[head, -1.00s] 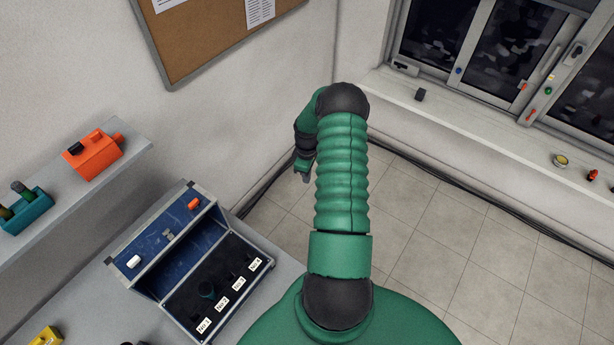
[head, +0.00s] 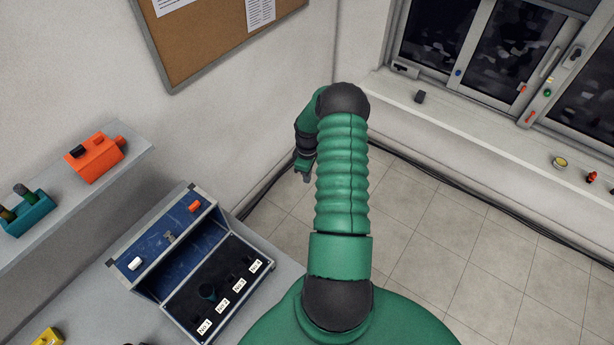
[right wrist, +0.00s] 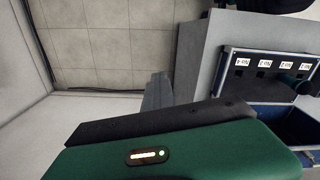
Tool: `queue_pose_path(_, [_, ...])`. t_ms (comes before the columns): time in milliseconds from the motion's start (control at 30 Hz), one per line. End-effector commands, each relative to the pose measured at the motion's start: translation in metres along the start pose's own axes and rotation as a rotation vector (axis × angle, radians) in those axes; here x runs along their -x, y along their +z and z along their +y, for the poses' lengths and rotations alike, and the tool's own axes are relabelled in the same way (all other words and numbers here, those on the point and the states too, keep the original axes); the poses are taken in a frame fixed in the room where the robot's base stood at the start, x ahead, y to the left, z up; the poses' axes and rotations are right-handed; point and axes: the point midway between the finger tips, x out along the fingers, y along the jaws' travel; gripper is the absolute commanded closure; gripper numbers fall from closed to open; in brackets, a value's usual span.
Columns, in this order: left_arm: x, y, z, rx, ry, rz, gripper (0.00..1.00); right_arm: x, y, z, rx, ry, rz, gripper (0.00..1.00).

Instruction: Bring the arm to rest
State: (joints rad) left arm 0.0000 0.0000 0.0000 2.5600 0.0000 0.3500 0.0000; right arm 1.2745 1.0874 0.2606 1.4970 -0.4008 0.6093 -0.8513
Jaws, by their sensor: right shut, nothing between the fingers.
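My right arm (head: 341,190) is raised and bent in the middle of the head view, out in front of my green body. My right gripper (head: 304,174) shows small beside the upper arm, hanging over the floor near the wall. It is shut and empty, apart from the table and everything on it. In the right wrist view the gripper's fingers (right wrist: 158,90) point toward the floor beside the table edge. Part of the hand is hidden behind the arm in the head view. My left gripper is not in view.
A blue case (head: 180,243) with numbered sockets stands open on the grey table (head: 275,262). A shelf (head: 130,160) above holds an orange block (head: 95,158) and a teal holder (head: 28,213). A windowsill (head: 470,130) with small items runs along the right. The tiled floor between is free.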

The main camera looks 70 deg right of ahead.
Motion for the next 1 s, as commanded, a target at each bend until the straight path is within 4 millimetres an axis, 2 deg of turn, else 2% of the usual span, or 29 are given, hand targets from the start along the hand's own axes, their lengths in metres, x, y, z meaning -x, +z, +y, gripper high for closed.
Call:
queue_pose_path(467, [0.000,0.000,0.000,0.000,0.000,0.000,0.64,0.000,0.000,0.000,0.000,0.000,0.000,1.00])
queue_pose_path(533, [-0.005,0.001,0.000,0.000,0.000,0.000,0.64,-0.001,-0.007,-0.004,0.005,0.003,0.000,1.00])
queue_pose_path(600, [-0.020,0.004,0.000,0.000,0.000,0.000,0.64,-0.003,-0.028,-0.019,0.021,0.012,0.002,1.00])
queue_pose_path(667, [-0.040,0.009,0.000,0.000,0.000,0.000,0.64,-0.004,-0.056,-0.045,0.039,0.026,0.005,1.00])
queue_pose_path(700, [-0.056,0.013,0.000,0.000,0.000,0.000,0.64,-0.004,-0.076,-0.070,0.050,0.038,0.009,1.00])
queue_pose_path(767, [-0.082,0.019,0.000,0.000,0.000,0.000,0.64,-0.003,-0.105,-0.116,0.061,0.057,0.022,1.00])
queue_pose_path(800, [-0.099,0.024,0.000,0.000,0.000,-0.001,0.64,-0.002,-0.121,-0.150,0.063,0.069,0.035,1.00])
queue_pose_path(867, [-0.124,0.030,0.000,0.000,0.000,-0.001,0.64,-0.002,-0.136,-0.204,0.060,0.083,0.061,1.00])
queue_pose_path(900, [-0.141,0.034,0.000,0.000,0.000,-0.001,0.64,-0.004,-0.140,-0.241,0.055,0.087,0.080,1.00])
queue_pose_path(1000, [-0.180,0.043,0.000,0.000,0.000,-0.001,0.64,-0.011,-0.131,-0.327,0.033,0.081,0.142,1.00])
